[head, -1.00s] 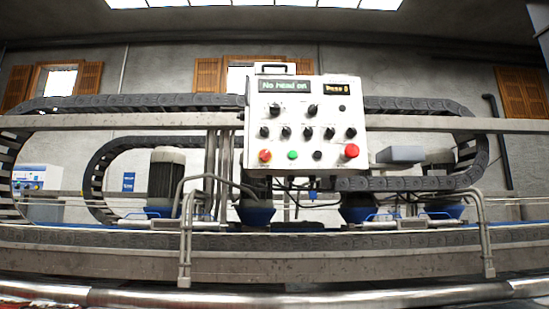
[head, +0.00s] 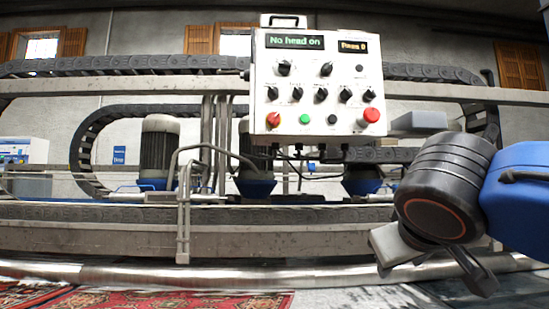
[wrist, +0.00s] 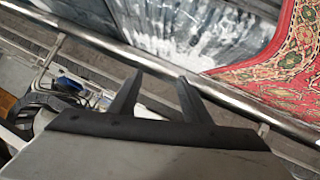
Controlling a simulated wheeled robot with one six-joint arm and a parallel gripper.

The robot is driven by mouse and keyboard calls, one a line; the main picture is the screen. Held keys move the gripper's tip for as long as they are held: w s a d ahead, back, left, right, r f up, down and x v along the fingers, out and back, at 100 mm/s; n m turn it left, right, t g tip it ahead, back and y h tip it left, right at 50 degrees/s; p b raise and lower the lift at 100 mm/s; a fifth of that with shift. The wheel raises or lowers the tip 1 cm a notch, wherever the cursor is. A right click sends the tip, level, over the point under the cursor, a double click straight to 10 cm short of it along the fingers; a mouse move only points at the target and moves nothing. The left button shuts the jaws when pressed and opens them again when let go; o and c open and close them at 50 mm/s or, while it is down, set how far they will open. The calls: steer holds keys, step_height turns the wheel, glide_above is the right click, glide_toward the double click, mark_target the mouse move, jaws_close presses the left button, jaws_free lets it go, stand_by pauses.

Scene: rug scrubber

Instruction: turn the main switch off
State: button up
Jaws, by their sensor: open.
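A white control panel (head: 330,85) faces me in the head view, above the machine's rail. A red rotary knob (head: 273,119) sits at its lower left; it looks like the main switch, but its label is too small to read. Its exact pointing direction is unclear. My gripper (head: 435,270) is at the lower right of the head view, below and right of the panel, apart from it. In the wrist view, its two dark fingers (wrist: 159,80) are spread with nothing between them. The panel is not visible there.
The panel also has a green button (head: 305,119), a red mushroom button (head: 371,115) and several black knobs. Its display (head: 295,41) reads "No head on". A steel roller (head: 220,277) runs along the front, with a red patterned rug (head: 170,299) below. A bent pipe rail (head: 184,205) stands left.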

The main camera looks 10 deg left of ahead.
steer(key=s+a+r+t+y, duration=0.2)
steer(key=s+a+r+t, duration=0.1)
steer(key=a+r, duration=1.1)
steer(key=m+t+y, duration=0.1)
steer(key=t+y, duration=0.2)
glide_toward(274, 118)
steer(key=x, duration=0.9)
steer(key=shift+c, duration=0.6)
steer(key=c, duration=0.9)
